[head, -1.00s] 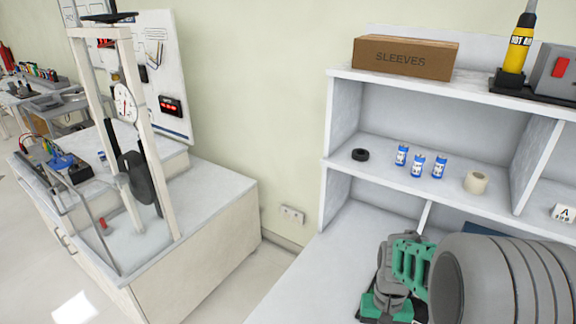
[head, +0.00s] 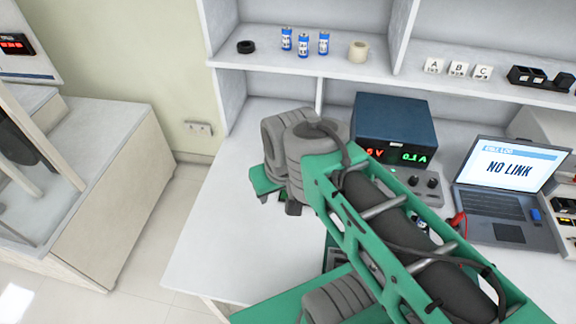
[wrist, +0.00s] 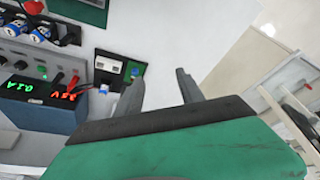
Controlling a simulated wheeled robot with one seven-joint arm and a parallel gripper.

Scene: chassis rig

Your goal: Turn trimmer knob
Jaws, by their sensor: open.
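My gripper (wrist: 160,88) is open and empty in the wrist view, its two grey fingers apart above the white bench top. Just left of the fingers is a small green board (wrist: 139,70) with a blue part (wrist: 134,73) on it, possibly the trimmer knob; it is too small to be sure. The board sits at the edge of a black module (wrist: 110,68) with white panels. In the head view my gripper (head: 285,205) is low over the bench, and my green and grey arm hides the board and module.
A blue power supply (head: 396,128) with lit digits stands behind my arm. A laptop (head: 508,185) reading NO LINK is at the right. Red and black leads (wrist: 65,86) lie near the module. Shelves (head: 290,68) rise behind. The bench's left part (head: 215,210) is clear.

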